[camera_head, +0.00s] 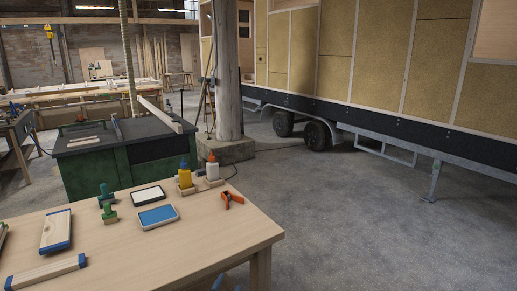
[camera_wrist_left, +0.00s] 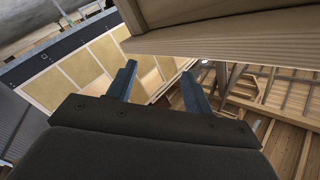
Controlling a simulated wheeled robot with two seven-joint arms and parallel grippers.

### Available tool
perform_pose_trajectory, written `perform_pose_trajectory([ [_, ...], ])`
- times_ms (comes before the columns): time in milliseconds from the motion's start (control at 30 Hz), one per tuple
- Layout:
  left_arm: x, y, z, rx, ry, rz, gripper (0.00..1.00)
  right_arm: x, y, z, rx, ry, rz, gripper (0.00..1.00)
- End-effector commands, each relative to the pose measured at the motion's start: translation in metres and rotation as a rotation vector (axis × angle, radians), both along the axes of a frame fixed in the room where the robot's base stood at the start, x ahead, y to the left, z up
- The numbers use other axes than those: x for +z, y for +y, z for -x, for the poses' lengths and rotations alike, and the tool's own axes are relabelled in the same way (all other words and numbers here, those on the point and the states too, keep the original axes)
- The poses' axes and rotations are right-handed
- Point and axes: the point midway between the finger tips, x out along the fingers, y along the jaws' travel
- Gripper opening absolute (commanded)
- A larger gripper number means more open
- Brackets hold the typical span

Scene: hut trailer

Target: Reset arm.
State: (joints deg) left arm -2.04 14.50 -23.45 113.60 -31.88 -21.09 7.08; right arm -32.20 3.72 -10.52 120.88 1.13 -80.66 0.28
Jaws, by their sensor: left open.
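My left gripper (camera_head: 228,286) barely shows at the bottom edge of the head view, as blue fingertips just off the near edge of the wooden table (camera_head: 110,250). In the left wrist view my left gripper (camera_wrist_left: 160,86) has its two blue-grey fingers spread apart with nothing between them. A wooden edge (camera_wrist_left: 220,38) fills the upper right of that view, close to the fingers but apparently apart from them. The rest of my left arm is out of the head view. My right gripper does not show.
On the table are a blue pad (camera_head: 158,216), a white pad (camera_head: 148,195), green-handled pieces (camera_head: 106,196), a yellow bottle (camera_head: 185,178), a white bottle (camera_head: 212,168), orange pliers (camera_head: 231,198) and blue-ended blocks (camera_head: 56,231). The floor (camera_head: 390,230) right of the table is clear, before a trailer (camera_head: 345,70).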

Motion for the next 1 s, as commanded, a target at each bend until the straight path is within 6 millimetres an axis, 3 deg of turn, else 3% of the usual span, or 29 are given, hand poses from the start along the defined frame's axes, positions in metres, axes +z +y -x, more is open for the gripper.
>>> perform_pose_trajectory([
  [100, -0.06, 0.022, 0.034, 0.11, 0.215, 0.064, 0.51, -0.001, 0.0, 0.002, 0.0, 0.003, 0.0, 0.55],
  [267, -0.136, 0.045, 0.096, 0.236, 0.516, 0.132, 0.51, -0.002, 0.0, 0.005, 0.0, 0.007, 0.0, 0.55],
  [367, -0.18, 0.055, 0.145, 0.302, 0.712, 0.168, 0.51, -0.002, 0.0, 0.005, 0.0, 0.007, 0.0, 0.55],
  [500, -0.232, 0.063, 0.225, 0.375, 0.991, 0.209, 0.51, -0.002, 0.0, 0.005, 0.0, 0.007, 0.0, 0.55],
  [700, -0.273, 0.064, 0.329, 0.428, 1.325, 0.246, 0.51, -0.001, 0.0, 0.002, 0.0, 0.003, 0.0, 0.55],
  [800, -0.281, 0.063, 0.363, 0.438, 1.428, 0.257, 0.51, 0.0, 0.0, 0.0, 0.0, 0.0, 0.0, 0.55],
  [900, -0.284, 0.062, 0.38, 0.441, 1.481, 0.261, 0.51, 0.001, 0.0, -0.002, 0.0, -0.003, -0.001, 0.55],
  [1000, -0.285, 0.062, 0.384, 0.441, 1.493, 0.262, 0.51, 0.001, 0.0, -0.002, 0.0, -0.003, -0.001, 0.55],
])
